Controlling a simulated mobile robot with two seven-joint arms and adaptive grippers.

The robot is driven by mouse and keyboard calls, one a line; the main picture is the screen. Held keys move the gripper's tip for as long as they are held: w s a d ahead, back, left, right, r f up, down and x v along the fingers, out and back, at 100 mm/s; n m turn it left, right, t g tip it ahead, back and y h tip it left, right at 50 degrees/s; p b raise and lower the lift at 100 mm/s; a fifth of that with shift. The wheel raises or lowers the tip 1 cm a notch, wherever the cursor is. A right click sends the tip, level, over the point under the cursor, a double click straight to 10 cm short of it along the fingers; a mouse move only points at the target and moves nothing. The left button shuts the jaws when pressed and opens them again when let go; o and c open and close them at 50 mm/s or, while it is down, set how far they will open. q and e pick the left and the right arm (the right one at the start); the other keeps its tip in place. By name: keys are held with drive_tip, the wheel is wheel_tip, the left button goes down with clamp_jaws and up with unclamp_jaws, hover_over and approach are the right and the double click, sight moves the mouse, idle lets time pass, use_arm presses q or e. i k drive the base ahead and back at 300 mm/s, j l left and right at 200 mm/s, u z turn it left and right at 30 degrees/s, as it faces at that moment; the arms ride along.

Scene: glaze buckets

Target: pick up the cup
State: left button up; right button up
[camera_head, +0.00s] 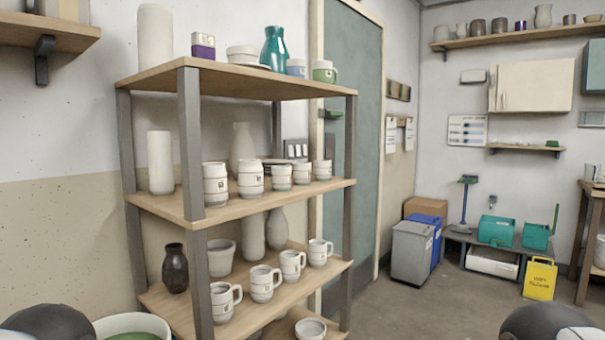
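Several cups stand on a wooden shelf unit. On the lower shelf a row of white mugs runs back to the right: the nearest mug (222,304), a second mug (262,285), a third mug (290,266) and the farthest mug (317,253). Their handles point right. A white and green mug (322,75) stands on the top board. Small white cups, such as the one at the right end (322,171), are on the middle shelf. Which cup is meant cannot be told. Neither gripper shows; only dark rounded arm parts of mine show at the bottom corners.
The shelf's grey front post (190,150) and boards (245,205) bound the openings. A dark vase (175,270) and a white bowl (311,328) are near the mugs. A bucket with green contents (131,322) is at bottom left. Bins (410,253) stand beyond open floor (420,310).

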sight(301, 170)
drive_tip(key=i+l+u, duration=0.1)
drive_tip(key=i+l, duration=0.5)
drive_tip(key=i+l+u, duration=0.25)
drive_tip(key=i+l, duration=0.25)
drive_tip(key=l, duration=0.2)
drive_tip(key=i+l+u, duration=0.1)
drive_tip(key=i+l, duration=0.15)
drive_tip(key=l, duration=0.15)
drive_tip(key=i+l, duration=0.25)
drive_tip(key=l, duration=0.15)
drive_tip(key=i+l+u, duration=0.15)
drive_tip(key=l, duration=0.25)
drive_tip(key=i, duration=0.1)
